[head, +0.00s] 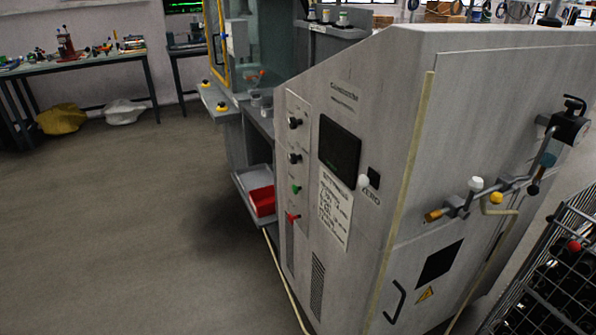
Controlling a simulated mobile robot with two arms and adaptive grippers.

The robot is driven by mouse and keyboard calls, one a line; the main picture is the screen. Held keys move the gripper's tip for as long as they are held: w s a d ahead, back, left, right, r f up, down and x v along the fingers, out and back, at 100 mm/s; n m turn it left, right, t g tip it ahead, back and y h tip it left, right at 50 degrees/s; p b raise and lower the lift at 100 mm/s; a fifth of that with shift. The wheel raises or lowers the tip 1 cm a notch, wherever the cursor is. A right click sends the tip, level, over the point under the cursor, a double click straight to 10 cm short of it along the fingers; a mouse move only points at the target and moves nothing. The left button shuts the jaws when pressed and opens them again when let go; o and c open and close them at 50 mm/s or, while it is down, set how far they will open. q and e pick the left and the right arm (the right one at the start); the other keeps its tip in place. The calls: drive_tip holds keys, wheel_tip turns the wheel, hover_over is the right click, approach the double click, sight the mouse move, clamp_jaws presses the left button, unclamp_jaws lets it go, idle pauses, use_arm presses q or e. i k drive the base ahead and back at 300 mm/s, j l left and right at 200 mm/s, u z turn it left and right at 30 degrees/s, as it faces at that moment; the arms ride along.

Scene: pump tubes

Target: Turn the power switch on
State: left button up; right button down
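A large grey machine cabinet (390,110) fills the right half of the head view. Its narrow control strip carries two black rotary knobs, the upper knob (294,122) and the lower knob (295,158). Below them are a green button (296,188) and a red button (292,217). A dark screen (339,148) sits right of the strip, with a small black switch-like part (374,178) and a white knob (363,182) near the word ZERO. The labels are too small to tell which control is the power switch. Neither of my grippers is in view.
A red bin (262,201) sits on a low shelf left of the cabinet. A pale cable (286,281) runs along the floor. A wire basket (552,275) stands at the lower right. The floor (130,240) at left is clear, with a workbench (80,66) behind.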

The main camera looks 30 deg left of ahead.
sight(293, 123)
drive_tip(key=j, duration=0.95)
drive_tip(key=i+j, duration=0.15)
drive_tip(key=j, duration=0.8)
drive_tip(key=z, duration=0.05)
